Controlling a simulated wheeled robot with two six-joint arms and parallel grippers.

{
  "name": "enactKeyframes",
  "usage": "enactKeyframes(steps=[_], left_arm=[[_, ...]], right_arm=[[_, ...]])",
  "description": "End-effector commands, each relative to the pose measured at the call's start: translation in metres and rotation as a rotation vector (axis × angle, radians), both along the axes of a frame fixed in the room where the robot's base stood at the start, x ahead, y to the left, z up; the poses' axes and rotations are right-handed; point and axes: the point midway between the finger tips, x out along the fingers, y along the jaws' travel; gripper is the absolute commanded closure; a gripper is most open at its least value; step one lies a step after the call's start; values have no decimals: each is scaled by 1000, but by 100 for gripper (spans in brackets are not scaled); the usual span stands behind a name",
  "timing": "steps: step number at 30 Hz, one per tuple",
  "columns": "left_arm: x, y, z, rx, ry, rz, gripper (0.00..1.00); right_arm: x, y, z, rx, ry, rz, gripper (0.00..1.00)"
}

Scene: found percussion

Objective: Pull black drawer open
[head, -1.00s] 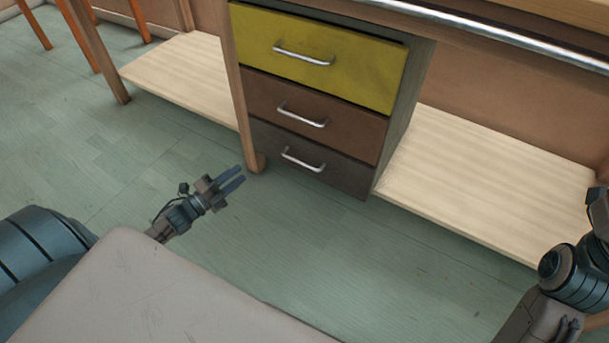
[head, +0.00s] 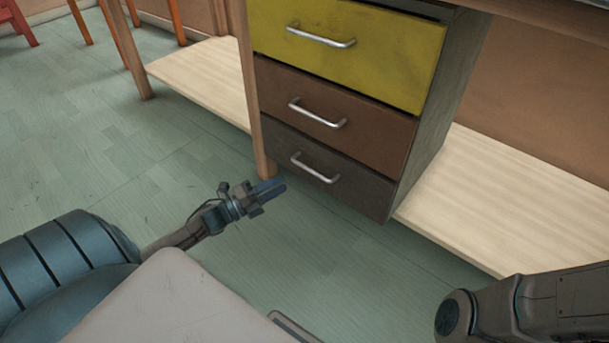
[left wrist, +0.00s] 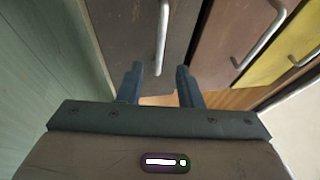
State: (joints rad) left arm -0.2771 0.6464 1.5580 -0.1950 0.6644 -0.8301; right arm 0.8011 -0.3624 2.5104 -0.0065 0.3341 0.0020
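The black drawer (head: 350,190) is the lowest of the stacked drawers, dark grey-black with a silver bar handle (head: 313,170). It looks shut. My left gripper (head: 272,188) is open and empty, in front of and to the left of the drawer front, apart from the handle. In the left wrist view, my left gripper (left wrist: 158,85) has its two fingers spread. The black drawer (left wrist: 130,35) and its handle (left wrist: 162,40) lie ahead, the handle lined up between the fingers but beyond the tips. My right arm shows at the lower right; its gripper is out of view.
Above are a brown drawer (head: 360,120) and a yellow drawer (head: 385,50), both shut, with similar handles. A wooden table leg (head: 259,120) stands just left of the drawers. Pale low shelves flank the unit. The green floor (head: 120,150) in front is clear.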

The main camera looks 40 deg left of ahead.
Motion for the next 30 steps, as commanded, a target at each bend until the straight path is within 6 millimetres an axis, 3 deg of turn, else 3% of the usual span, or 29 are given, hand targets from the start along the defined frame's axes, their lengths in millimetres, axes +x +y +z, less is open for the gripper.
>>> enactKeyframes(steps=[3, 12, 26, 27, 30], left_arm=[[21, -11, 0, 0, -7, 0, 68], [66, -34, 11, -1, -4, 1, 68], [78, -40, 16, 0, -1, 1, 68], [78, -40, 16, 0, -1, 1, 70], [78, -40, 16, 0, -1, 1, 89]], right_arm=[[3, 0, -16, -4, 15, 2, 71], [6, 1, -33, -8, 33, 5, 71], [6, 1, -36, -8, 33, 7, 71], [6, 1, -36, -8, 33, 7, 71], [6, 1, -36, -8, 33, 7, 71]])
